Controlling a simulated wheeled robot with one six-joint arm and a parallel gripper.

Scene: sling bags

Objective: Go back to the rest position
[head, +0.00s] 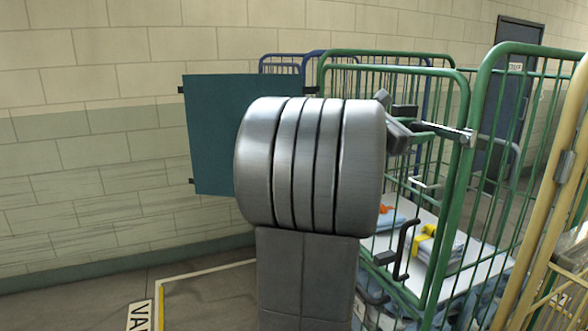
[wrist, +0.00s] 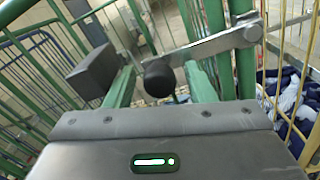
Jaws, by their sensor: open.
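My gripper (head: 412,120) shows partly in the head view, beside the upper bars of a green cage trolley (head: 465,150); my own arm hides the rest of it. In the wrist view my gripper (wrist: 160,76) is open. A silver latch bar (wrist: 212,45) with a round black knob (wrist: 158,78) lies just ahead of the jaws. The knob appears between the fingers, and I cannot tell whether it touches them. The latch bar (head: 445,132) also shows at the cage in the head view.
Inside the green cage, a white shelf (head: 478,253) carries folded packs with orange and yellow items. A yellow cage (head: 560,170) stands close at right, blue bars behind. A teal panel (head: 215,135) hangs before the brick wall.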

